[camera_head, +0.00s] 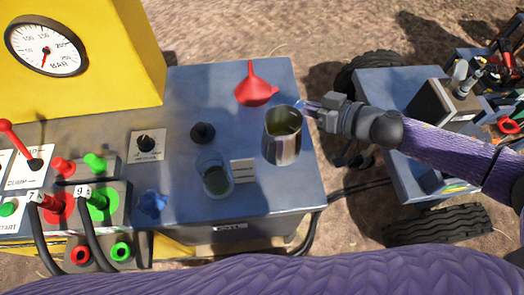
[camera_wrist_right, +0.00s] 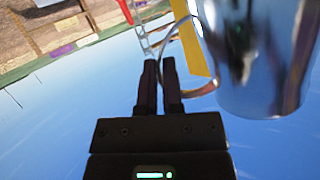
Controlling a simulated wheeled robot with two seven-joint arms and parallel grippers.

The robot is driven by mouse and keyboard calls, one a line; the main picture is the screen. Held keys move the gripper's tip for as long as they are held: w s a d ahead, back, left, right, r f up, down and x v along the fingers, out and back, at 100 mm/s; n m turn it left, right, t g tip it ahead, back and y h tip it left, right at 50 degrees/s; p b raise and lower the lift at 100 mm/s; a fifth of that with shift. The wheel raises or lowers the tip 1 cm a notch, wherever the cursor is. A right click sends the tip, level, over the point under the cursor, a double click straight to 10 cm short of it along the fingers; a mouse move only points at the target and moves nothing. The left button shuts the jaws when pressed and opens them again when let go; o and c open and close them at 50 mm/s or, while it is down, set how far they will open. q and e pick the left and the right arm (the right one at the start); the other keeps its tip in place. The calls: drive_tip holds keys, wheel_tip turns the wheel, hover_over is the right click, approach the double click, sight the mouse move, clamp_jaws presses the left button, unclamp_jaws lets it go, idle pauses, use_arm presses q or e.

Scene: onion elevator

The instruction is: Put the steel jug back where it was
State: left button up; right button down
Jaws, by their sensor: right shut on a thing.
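The steel jug (camera_head: 283,145) is at the right part of the grey-blue table top (camera_head: 225,95), near its right edge. It looks upright, with something greenish inside. My right gripper (camera_head: 312,107) comes in from the right and is shut on the jug's handle. In the right wrist view, the gripper's fingers (camera_wrist_right: 159,85) meet the curved handle, beside the shiny jug body (camera_wrist_right: 262,55). I cannot tell whether the jug's base touches the table. My left gripper is out of view; a purple sleeve crosses the bottom of the head view.
A red funnel (camera_head: 255,85) stands behind the jug. A clear beaker (camera_head: 216,182) with dark liquid, a white label (camera_head: 243,171) and a black knob (camera_head: 203,133) are left of it. A control panel with hoses is further left. A cart (camera_head: 395,90) with tools stands right, across a gap.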

wheel_tip(320, 180, down, 10)
drive_tip(key=b, duration=0.6)
drive_tip(key=shift+s+d+f, duration=0.1)
drive_tip(key=shift+r, duration=0.2)
drive_tip(key=shift+f, duration=0.1)
drive_tip(key=c, duration=0.8)
unclamp_jaws()
